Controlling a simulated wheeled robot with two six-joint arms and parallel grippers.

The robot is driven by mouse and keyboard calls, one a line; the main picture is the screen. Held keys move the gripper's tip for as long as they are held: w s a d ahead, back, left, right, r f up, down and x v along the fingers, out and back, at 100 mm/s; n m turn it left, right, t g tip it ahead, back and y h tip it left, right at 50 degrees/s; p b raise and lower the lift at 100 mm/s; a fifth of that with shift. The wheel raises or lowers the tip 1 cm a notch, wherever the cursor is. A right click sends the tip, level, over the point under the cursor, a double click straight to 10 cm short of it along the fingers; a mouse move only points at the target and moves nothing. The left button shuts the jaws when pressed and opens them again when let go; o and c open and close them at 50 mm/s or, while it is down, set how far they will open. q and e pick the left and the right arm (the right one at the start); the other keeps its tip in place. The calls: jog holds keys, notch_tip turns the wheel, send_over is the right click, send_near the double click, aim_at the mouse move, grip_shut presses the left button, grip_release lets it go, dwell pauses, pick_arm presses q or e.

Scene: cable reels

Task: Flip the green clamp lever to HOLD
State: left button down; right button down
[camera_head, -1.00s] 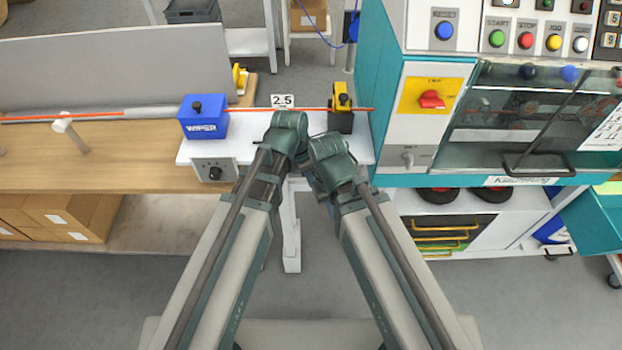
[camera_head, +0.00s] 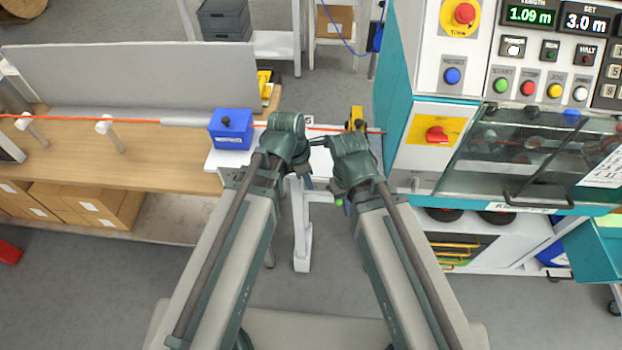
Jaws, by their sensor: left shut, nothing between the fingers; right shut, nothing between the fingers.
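A small green knob (camera_head: 339,202) shows just below my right wrist, beside the white stand. It may be the clamp lever; its shape, its HOLD marking and its position cannot be made out. My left gripper (camera_head: 301,160) and my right gripper (camera_head: 326,144) are close together in front of the white bench section. Both are shut and empty, with the fingers mostly hidden by the wrists. The blue box (camera_head: 230,130) sits left of my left wrist, and the yellow device (camera_head: 356,117) stands behind my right wrist. An orange cable (camera_head: 90,119) runs along the bench.
The teal and white machine (camera_head: 398,90) stands close on the right, with displays, coloured buttons and a red switch (camera_head: 436,134). The wooden bench (camera_head: 170,155) with a grey panel (camera_head: 130,72) fills the left. Grey floor (camera_head: 110,290) is open in front.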

pick_arm(q)
jog(key=shift+s+a+r+p, duration=0.15)
jog(key=shift+r+p, duration=0.2)
jog(key=shift+r, duration=0.35)
jog(key=s+a+m+y, duration=0.1)
jog(key=a+m, duration=0.5)
jog(key=m, duration=0.5)
jog(key=a+m+y, duration=0.1)
jog(key=a+m, duration=0.5)
jog(key=m, duration=0.5)
jog(key=s+d+f+m+b, duration=0.2)
jog(key=s+d, duration=0.1)
jog(key=d, duration=0.2)
jog(key=s+d+f+m+g+y+b, duration=0.1)
jog(key=s+d+f+m+b, duration=0.1)
jog(key=d, duration=0.4)
jog(key=shift+s+d+f, duration=0.15)
jog(key=shift+s, duration=0.3)
